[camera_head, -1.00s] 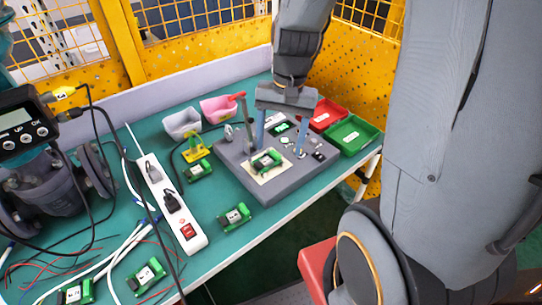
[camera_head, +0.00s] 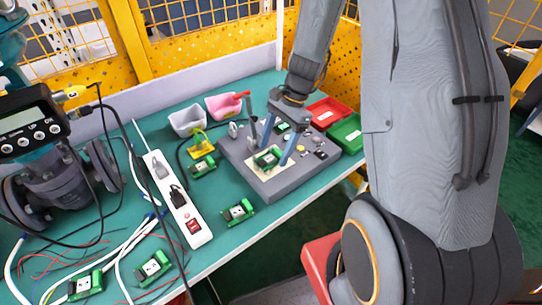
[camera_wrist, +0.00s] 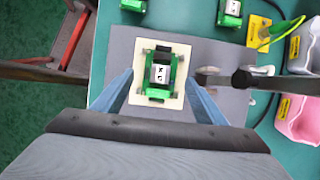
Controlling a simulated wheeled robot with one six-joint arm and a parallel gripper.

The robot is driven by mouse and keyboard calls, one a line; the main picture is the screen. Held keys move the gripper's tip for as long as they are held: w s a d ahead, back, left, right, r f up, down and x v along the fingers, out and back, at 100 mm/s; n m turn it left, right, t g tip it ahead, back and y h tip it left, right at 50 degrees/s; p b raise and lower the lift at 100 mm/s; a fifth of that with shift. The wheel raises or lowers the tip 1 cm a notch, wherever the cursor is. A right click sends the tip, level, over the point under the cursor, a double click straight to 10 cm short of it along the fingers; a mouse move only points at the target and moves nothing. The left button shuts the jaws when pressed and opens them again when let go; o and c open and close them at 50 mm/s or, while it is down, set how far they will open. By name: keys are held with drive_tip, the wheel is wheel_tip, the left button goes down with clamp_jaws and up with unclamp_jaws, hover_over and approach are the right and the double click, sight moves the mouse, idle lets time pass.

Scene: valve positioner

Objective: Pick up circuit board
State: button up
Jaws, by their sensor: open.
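A green circuit board (camera_head: 268,157) with a white label lies on a cream pad (camera_head: 264,173) on the grey fixture block (camera_head: 285,186). In the wrist view the fingertips (camera_wrist: 160,80) flank the board with a gap on both sides. I cannot tell how far above the pad the tips are. Nothing is held.
Other green boards (camera_head: 238,211) lie on the teal table (camera_head: 222,243). A red-handled lever (camera_head: 243,95) rises from the block beside my gripper. A white power strip (camera_head: 178,198), cables, grey and pink bins (camera_head: 222,104), and red and green trays (camera_head: 346,134) surround it.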

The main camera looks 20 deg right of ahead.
drive_tip(key=shift+x, duration=0.9)
drive_tip(key=shift+r, duration=0.1)
drive_tip(key=c, duration=1.2)
drive_tip(key=shift+c, duration=0.2)
